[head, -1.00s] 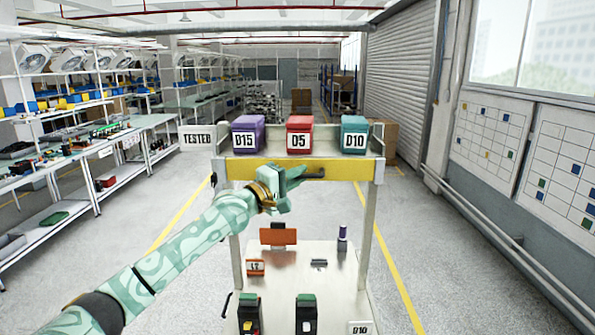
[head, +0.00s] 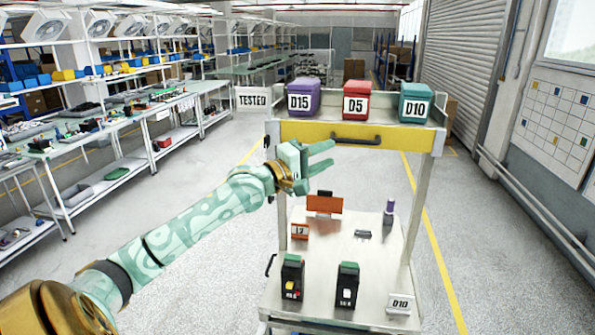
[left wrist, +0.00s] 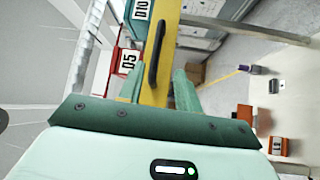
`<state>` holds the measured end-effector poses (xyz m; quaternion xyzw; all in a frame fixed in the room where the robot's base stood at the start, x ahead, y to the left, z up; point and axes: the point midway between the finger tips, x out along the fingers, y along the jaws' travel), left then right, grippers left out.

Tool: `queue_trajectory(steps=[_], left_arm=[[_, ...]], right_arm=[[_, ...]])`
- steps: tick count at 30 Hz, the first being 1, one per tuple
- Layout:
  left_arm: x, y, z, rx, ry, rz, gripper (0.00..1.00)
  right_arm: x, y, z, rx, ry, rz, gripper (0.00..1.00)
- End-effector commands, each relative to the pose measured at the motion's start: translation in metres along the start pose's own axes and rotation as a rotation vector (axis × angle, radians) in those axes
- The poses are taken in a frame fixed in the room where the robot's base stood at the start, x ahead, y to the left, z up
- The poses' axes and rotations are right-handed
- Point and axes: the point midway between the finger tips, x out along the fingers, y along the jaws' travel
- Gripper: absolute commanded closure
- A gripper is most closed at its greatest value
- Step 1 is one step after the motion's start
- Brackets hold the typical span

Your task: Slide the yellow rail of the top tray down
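The yellow rail (head: 305,132) runs along the front of the top tray (head: 437,113) of a metal cart, with a dark handle (head: 356,139) at its middle. My left gripper (head: 328,155) is open and empty. In the head view its fingers show just below the rail, by the handle's left end; I see no contact. In the left wrist view the rail (left wrist: 174,25) and handle (left wrist: 155,50) show beyond and between the spread fingers (left wrist: 148,88). My right gripper is not in view.
Purple D15 (head: 303,98), red D5 (head: 356,102) and teal D10 (head: 415,104) bins stand on the top tray. The lower shelf (head: 335,245) holds two black breakers (head: 347,285), orange parts and a purple-topped item (head: 389,210). A TESTED sign (head: 252,100) is left of the tray.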

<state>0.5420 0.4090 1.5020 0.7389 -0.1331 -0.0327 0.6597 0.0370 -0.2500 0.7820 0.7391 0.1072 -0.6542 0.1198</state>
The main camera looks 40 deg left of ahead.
Motion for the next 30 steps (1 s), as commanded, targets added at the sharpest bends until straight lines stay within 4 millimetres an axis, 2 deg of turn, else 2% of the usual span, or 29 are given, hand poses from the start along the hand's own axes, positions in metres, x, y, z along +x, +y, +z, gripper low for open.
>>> queue_trajectory(steps=[1, 6, 12, 18, 30], left_arm=[[-0.012, -0.005, 0.001, 0.0, 0.0, -0.005, 0.66], [-0.045, -0.005, 0.001, 0.0, -0.001, -0.005, 0.66], [-0.069, -0.004, 0.0, -0.002, 0.0, -0.003, 0.66], [-0.078, -0.002, 0.0, 0.0, -0.001, -0.002, 0.66], [-0.078, -0.001, 0.0, -0.001, 0.0, -0.001, 0.66]], right_arm=[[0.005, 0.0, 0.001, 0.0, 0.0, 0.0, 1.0], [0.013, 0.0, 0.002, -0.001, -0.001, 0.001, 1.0], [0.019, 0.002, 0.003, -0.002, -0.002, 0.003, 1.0], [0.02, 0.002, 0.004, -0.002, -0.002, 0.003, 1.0], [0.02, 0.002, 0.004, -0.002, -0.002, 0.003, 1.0]])
